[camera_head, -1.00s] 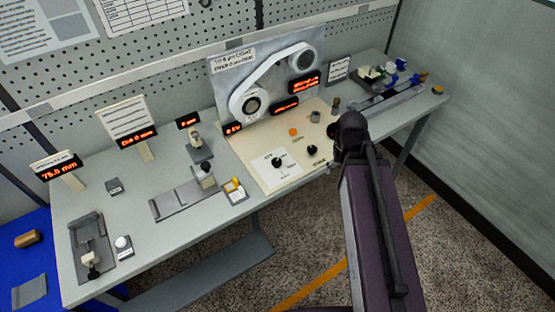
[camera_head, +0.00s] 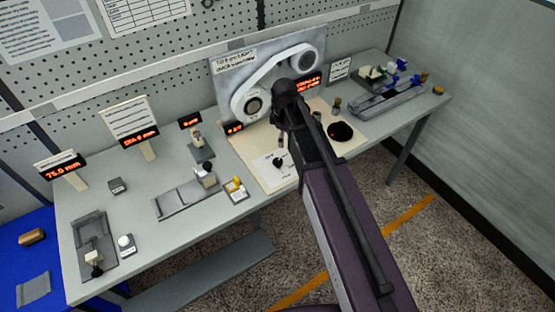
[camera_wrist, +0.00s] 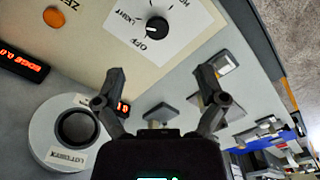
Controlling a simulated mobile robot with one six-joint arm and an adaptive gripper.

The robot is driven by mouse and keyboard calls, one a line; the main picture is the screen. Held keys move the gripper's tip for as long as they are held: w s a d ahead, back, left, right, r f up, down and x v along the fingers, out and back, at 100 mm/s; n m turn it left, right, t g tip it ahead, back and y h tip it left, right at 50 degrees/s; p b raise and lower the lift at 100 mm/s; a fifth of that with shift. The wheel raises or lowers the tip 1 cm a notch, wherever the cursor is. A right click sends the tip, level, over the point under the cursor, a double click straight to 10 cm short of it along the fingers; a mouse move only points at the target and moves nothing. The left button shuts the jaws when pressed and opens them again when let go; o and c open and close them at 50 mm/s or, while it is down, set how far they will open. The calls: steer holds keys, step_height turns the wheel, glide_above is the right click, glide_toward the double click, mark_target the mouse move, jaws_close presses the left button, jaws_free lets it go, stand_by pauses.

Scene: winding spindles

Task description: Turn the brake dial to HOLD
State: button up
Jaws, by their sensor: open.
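The brake dial is a black knob (camera_wrist: 157,27) on a white label plate (camera_wrist: 185,45) at the top of the wrist view. I read OFF and LIGHT beside it; another label is cut off at the top edge. A light mark shows on the knob, but I cannot tell exactly which label it points to. In the head view the knob (camera_head: 280,162) shows just left of my arm. My open, empty gripper (camera_wrist: 160,88) is apart from the knob, which appears beyond its fingertips. In the head view my arm hides the fingers.
An orange ZERO button (camera_wrist: 53,17) and a red EDGE display (camera_wrist: 23,65) are near the dial. The upright winding panel (camera_head: 228,72) stands behind the panel base. A grey slide fixture (camera_head: 187,198) and yellow-topped block (camera_head: 236,189) are left.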

mark_target(277, 162)
steer(key=shift+w+a+r+n, duration=0.1)
steer(key=shift+w+a+n, duration=0.15)
steer(key=shift+a+n, duration=0.2)
steer(key=shift+w+a+n, duration=0.2)
steer(key=shift+a+n, duration=0.15)
steer(key=shift+a, duration=0.2)
steer(key=shift+f, duration=0.2)
step_height(277, 162, down, 14)
steer(key=b, duration=1.3)
steer(key=shift+r+b, duration=0.25)
steer(key=shift+b, duration=0.1)
steer(key=shift+c, duration=0.2)
steer(key=c, duration=1.1)
steer(key=shift+s, duration=0.1)
